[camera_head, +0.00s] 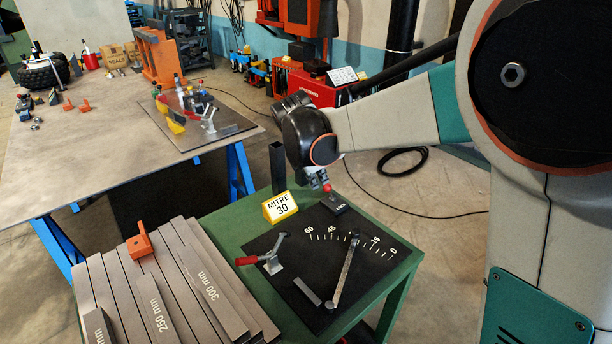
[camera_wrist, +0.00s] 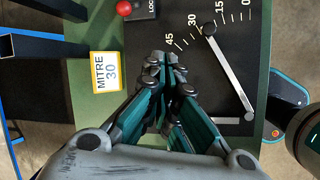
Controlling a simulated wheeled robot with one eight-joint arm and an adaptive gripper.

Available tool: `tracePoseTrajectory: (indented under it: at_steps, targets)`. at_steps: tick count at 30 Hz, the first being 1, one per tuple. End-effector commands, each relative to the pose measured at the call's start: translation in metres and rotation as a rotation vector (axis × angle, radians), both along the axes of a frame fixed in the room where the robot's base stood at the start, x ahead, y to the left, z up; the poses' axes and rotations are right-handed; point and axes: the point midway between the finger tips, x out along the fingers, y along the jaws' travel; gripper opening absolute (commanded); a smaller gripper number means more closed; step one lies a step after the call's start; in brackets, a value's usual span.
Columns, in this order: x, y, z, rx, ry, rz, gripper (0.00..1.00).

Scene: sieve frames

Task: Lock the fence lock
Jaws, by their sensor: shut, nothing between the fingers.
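The fence lock is a small black block marked LOCK (camera_head: 339,208) with a red ball knob (camera_head: 328,187), at the back of the black angle plate (camera_head: 290,290). In the wrist view the red knob (camera_wrist: 124,8) shows at the top edge, and its block is partly cut off. The fence is a grey metal bar (camera_head: 343,272), its far end near the 30 mark; the bar also shows in the wrist view (camera_wrist: 230,72). My gripper (camera_wrist: 165,60) is shut and empty, with its tips over the plate, apart from the knob in that view. In the head view my wrist partly hides it.
A yellow MITRE 30 sign (camera_head: 280,207) and a dark upright post (camera_head: 277,167) stand left of the lock. A red-handled clamp (camera_head: 265,258) sits on the plate. Grey bars (camera_head: 170,290) lie at the front left. A workbench (camera_head: 90,150) stands behind.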

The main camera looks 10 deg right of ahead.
Motion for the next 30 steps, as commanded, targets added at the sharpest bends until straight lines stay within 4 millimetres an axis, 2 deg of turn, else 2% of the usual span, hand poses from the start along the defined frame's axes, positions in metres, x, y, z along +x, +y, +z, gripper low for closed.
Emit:
tracePoseTrajectory:
  at_steps: [6, 15, 21, 30]
  targets:
    - [0.031, 0.018, -0.028, -0.106, 0.078, 0.174, 0.00]
    - [0.060, 0.036, -0.063, -0.222, 0.173, 0.366, 0.00]
    - [0.066, 0.041, -0.073, -0.254, 0.200, 0.419, 0.00]
    - [0.066, 0.041, -0.074, -0.257, 0.203, 0.424, 0.00]
